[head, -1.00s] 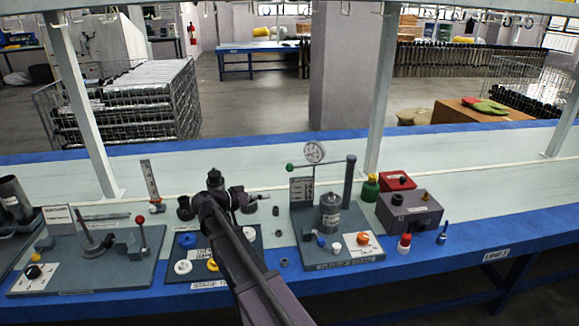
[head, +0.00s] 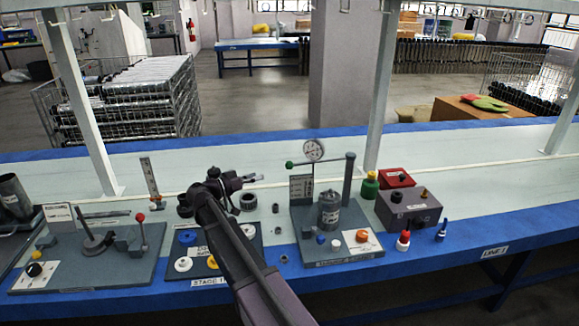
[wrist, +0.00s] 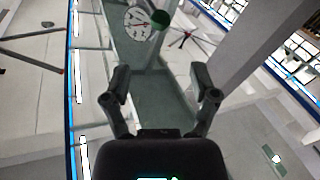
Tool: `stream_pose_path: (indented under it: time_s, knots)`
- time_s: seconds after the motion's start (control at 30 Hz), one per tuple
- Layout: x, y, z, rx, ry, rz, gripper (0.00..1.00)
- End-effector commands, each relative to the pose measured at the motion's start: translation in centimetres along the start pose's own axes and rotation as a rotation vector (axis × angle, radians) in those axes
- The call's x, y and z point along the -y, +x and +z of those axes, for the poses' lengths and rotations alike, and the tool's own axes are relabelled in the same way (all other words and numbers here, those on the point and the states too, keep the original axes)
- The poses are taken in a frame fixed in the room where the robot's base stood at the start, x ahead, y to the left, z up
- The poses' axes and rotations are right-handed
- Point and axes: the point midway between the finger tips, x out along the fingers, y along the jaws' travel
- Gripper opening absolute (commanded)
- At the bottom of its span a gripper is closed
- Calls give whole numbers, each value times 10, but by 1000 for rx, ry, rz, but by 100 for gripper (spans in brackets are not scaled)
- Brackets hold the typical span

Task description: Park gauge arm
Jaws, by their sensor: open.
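The gauge arm (head: 335,159) is a thin dark bar reaching left from the top of a grey post (head: 348,185). It carries a round white dial gauge (head: 313,150) and ends in a green ball knob (head: 289,165). In the wrist view the dial (wrist: 138,22) and the green knob (wrist: 160,20) show beyond the fingertips, near the top edge. My gripper (head: 261,178) is open and empty, to the left of the knob and apart from it. Its two spread fingers also show in the wrist view (wrist: 160,86). A grey cylinder (head: 329,208) stands below the gauge arm on the station plate (head: 340,255).
Right of the post stand a green bottle (head: 370,188), a red box (head: 396,178) and a grey box (head: 409,208). A lever fixture (head: 95,240) with a red knob stands at left. A black ring (head: 248,201) lies below my gripper. The bench behind the stations is largely clear.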

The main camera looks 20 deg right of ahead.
Motion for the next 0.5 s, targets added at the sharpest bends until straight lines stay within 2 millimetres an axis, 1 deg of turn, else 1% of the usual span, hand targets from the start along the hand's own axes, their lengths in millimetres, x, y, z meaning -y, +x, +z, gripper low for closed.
stream_pose_path:
  time_s: [0.17, 0.5]
  knots:
    - [0, 17, 0, 1, 0, 1, 76]
    - [0, 66, 0, 1, 0, 1, 76]
